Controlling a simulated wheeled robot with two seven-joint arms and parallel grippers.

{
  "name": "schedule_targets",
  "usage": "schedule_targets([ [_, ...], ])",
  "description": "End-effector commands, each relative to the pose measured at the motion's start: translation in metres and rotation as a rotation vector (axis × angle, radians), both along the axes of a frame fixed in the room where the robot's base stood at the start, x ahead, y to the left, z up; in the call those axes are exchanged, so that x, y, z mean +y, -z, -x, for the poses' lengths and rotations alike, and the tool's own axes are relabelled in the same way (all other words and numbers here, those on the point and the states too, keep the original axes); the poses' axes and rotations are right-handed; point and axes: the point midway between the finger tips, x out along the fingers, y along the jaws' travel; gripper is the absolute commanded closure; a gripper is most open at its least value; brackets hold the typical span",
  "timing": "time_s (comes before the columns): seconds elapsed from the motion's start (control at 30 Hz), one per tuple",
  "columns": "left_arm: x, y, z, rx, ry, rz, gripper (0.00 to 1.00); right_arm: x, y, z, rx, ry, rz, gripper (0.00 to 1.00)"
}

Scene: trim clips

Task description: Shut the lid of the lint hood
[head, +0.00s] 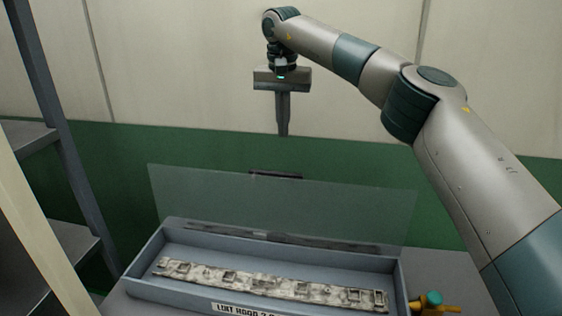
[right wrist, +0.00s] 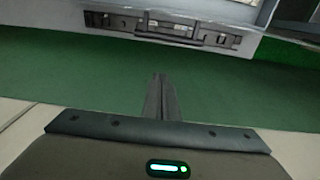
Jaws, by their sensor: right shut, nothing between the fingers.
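The lint hood (head: 135,277) is a shallow blue-grey box with a label reading "LINT HOOD" on its front. Its clear lid (head: 200,195) stands raised at the back edge, with a dark handle strip (head: 275,175) at its top. A mottled grey strip with several clips (head: 270,282) lies inside the box. My right gripper (head: 283,134) is shut and empty, pointing down above and behind the raised lid, apart from it. In the right wrist view its shut fingers (right wrist: 161,97) point toward the hood (right wrist: 255,45). My left gripper is not in view.
A yellow fitting with a green knob (head: 434,299) sits at the box's right. A grey shelf frame (head: 60,140) stands at the left. A pale wall with a green lower band is behind. The air around my right gripper is free.

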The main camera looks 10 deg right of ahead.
Motion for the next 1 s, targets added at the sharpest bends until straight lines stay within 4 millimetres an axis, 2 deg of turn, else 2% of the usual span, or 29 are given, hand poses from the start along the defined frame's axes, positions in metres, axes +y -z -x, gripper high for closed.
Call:
schedule_targets([
  [0.17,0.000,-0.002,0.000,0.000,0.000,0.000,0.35,0.000,0.005,0.000,0.001,0.000,0.000,1.00],
  [0.37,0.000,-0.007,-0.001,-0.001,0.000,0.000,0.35,-0.002,0.024,-0.002,0.003,0.000,0.000,1.00],
  [0.83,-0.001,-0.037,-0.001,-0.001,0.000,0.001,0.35,-0.003,0.100,-0.007,0.003,0.000,0.000,1.00],
  [1.0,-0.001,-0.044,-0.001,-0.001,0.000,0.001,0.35,0.003,0.093,0.009,0.000,-0.002,-0.001,1.00],
])
